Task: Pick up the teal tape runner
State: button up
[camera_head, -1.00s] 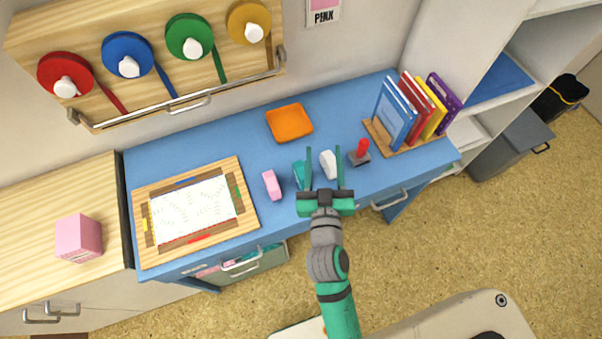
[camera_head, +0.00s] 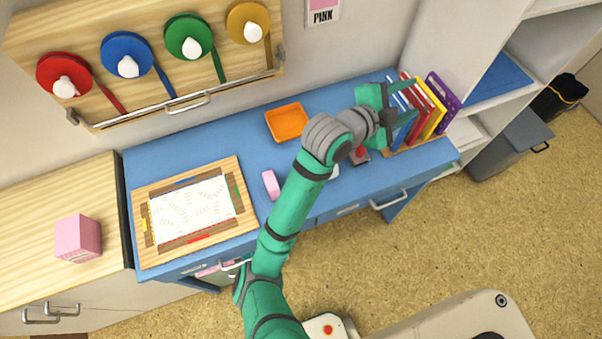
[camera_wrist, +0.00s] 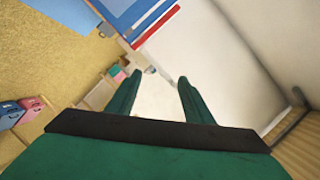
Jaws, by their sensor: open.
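The teal tape runner is not visible now; my arm covers the part of the blue desk where a teal item stood earlier. My gripper (camera_head: 413,98) is at the right end of the desk, in front of the upright books in the head view. Its jaws are open and point right, with no object seen between them. In the wrist view the two teal fingers (camera_wrist: 157,80) are spread apart against a pale background.
A pink block (camera_head: 271,184) lies left of my arm. An orange tray (camera_head: 287,123) lies behind it. A red-handled stamp (camera_head: 361,154) is partly covered below my gripper. The books (camera_head: 432,106) stand close to the fingers. A wooden-framed board (camera_head: 240,205) fills the desk's left.

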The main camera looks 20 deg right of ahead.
jog(key=a+f+m+g+y, duration=0.1)
jog(key=a+f+m+y, duration=0.2)
jog(key=a, duration=0.5)
jog(key=a+f+m+g+y, duration=0.1)
jog(key=a+f+m+y, duration=0.3)
jog(key=a, duration=0.4)
jog(key=a+f+m+g+y, duration=0.1)
jog(key=a+f+m+y, duration=0.2)
jog(key=a+f+y, duration=0.3)
jog(key=shift+w+a+m+y, duration=0.2)
jog(key=shift+a+y, duration=0.15)
jog(key=shift+a, duration=0.15)
jog(key=shift+w+a+m+y, duration=0.1)
jog(key=shift+w+a+y, duration=0.1)
jog(key=shift+a+y, duration=0.2)
jog(key=shift+a+f, duration=0.3)
jog(key=f, duration=0.5)
jog(key=shift+w, duration=0.35)
jog(key=shift+w+f, duration=0.2)
jog(key=shift+f, duration=0.65)
jog(key=shift+w+f, duration=0.25)
jog(key=shift+f, duration=0.65)
jog(key=shift+w+f, duration=0.2)
jog(key=shift+f, duration=0.65)
jog(key=c, duration=1.2)
